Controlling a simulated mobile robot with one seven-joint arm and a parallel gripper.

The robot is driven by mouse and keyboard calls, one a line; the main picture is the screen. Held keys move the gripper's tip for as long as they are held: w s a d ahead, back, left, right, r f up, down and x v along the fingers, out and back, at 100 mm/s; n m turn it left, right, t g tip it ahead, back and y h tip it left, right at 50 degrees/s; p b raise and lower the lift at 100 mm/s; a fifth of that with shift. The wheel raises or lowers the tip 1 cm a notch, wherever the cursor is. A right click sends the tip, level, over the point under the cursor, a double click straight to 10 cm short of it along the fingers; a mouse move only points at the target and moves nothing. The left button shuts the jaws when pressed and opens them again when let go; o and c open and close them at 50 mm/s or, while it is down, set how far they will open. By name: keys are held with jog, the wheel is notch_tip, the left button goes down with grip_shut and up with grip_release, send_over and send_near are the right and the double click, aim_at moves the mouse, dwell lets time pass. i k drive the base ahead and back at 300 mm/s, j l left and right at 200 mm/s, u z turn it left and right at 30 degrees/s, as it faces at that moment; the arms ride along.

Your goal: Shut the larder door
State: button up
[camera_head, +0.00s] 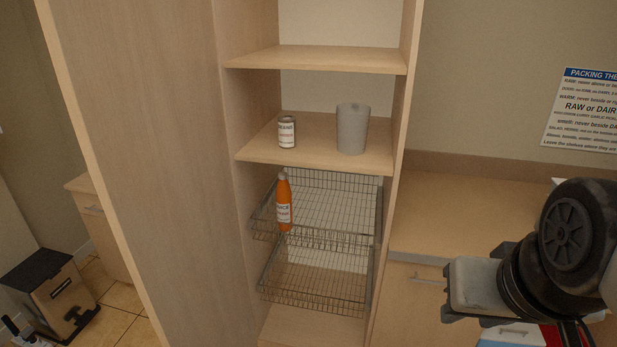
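The larder (315,60) stands open in the middle of the head view, its shelves and wire baskets in plain sight. Its door (150,160) is a tall pale wood panel on the left side, swung out towards me. The door's top and bottom run out of the picture, and I see no handle on it. My gripper (452,310) is at the lower right, in front of the counter, well apart from the door. Its fingers are too unclear to tell whether they are open or shut.
A can (286,132) and a grey cup (352,128) stand on a larder shelf; an orange juice bottle (283,203) is in the upper basket. A counter (455,205) is on the right. A pedal bin (55,292) stands on the floor at left.

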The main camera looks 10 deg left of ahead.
aim_at(139, 80)
jog(key=k+j, duration=0.85)
jog(key=j, duration=0.3)
jog(key=k+j, duration=0.1)
jog(key=j, duration=0.25)
jog(key=k+j, duration=0.1)
jog(key=j, duration=1.25)
jog(key=i+j+z, duration=0.15)
jog(key=j+z, duration=0.15)
jog(key=i+j+z, duration=0.15)
jog(key=j+z, duration=0.15)
jog(key=j, duration=0.2)
